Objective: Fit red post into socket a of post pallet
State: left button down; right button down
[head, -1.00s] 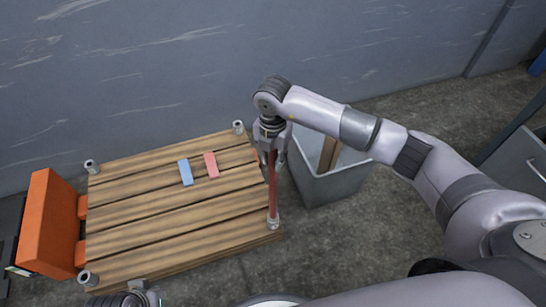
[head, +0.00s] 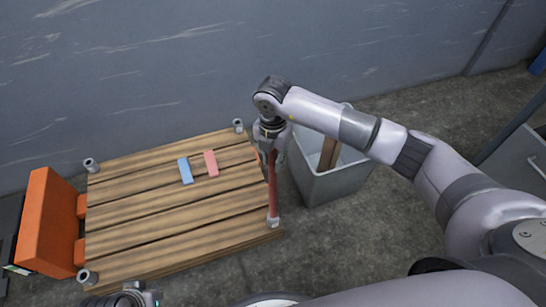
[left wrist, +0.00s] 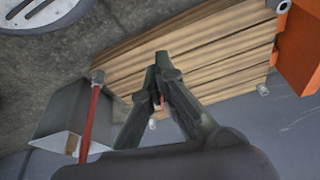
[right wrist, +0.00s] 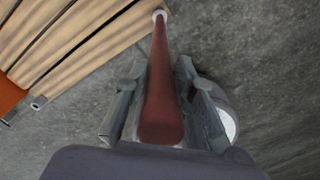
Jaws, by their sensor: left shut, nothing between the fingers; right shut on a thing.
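The red post (head: 272,188) stands about upright at the near right corner of the wooden post pallet (head: 150,222). Its lower end meets the grey socket (head: 274,222) there; how deep it sits I cannot tell. The post and this socket (left wrist: 97,75) also show in the left wrist view. My right gripper (head: 270,152) is shut around the post's upper part; the post (right wrist: 160,85) runs away between its fingers in the right wrist view. My left gripper (left wrist: 162,62) is shut and empty, by the pallet's near edge. No socket letters are legible.
Other grey sockets stand at the pallet's far right (head: 238,125), far left (head: 91,165) and near left (head: 88,277) corners. Blue (head: 185,171) and pink (head: 210,163) blocks lie on the planks. A grey bin (head: 335,185) stands right of the pallet, an orange block (head: 47,222) left.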

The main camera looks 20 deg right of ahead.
pick_arm(q)
jog(key=shift+r, duration=0.25)
pick_arm(e)
jog(key=shift+f, duration=0.15)
pick_arm(q)
jog(key=shift+r, duration=0.15)
pick_arm(e)
jog(key=shift+f, duration=0.1)
jog(key=shift+f, duration=0.1)
pick_arm(q)
jog(key=shift+r, duration=0.2)
jog(key=shift+s, duration=0.15)
pick_arm(e)
jog(key=c, duration=1.3)
grip_release()
jog(key=shift+f, duration=0.1)
notch_tip(320, 180, up, 12)
jog(key=shift+r, duration=0.1)
